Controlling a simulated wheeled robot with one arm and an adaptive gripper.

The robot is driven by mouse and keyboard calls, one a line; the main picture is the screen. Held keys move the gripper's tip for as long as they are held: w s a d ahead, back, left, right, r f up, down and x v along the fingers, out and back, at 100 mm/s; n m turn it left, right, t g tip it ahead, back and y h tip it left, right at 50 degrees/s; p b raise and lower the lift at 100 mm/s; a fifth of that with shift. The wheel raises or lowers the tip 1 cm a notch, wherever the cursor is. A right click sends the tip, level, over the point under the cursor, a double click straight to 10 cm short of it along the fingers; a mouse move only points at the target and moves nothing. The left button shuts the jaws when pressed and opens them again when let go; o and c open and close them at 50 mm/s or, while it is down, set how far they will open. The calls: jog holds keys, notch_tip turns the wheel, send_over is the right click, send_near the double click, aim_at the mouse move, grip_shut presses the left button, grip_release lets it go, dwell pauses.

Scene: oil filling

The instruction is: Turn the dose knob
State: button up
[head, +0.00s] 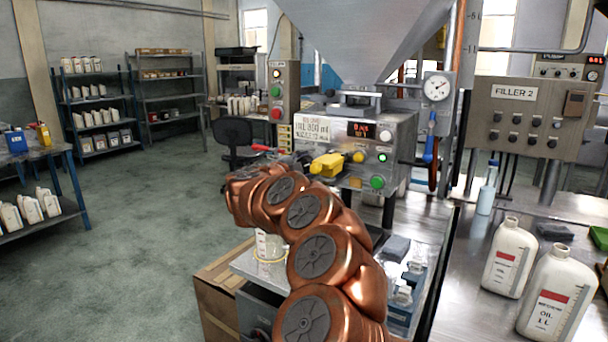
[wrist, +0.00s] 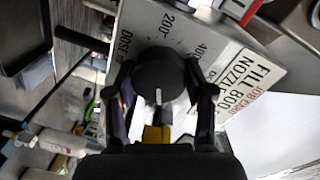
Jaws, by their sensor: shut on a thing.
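The dose knob (wrist: 158,72) is dark and round, with a white pointer line facing the lower edge of the wrist view. It sits on a pale metal panel with a dial marked 200 and 400 and the word DOSE. My gripper (wrist: 160,92) has one black finger on each side of the knob and is shut on it. In the head view my copper arm reaches toward the filler machine (head: 345,118), and the knob and fingers are hidden there.
A red display (head: 360,128) and a green button (head: 377,182) are on the machine front, near a yellow part (head: 327,165). A container (head: 269,246) stands below, beside my arm. White oil bottles (head: 508,258) stand on the right bench. The floor at left is open.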

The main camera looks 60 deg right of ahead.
jog(key=shift+f+m+b, duration=0.2)
jog(key=shift+m+b, duration=0.4)
jog(key=shift+m, duration=0.1)
jog(key=o, duration=1.2)
jog(key=shift+r, duration=0.15)
jog(key=shift+c, duration=0.2)
jog(key=shift+a, duration=0.1)
jog(key=a, duration=1.1)
jog(key=shift+s+a+r, duration=0.3)
jog(key=shift+a+r, duration=0.1)
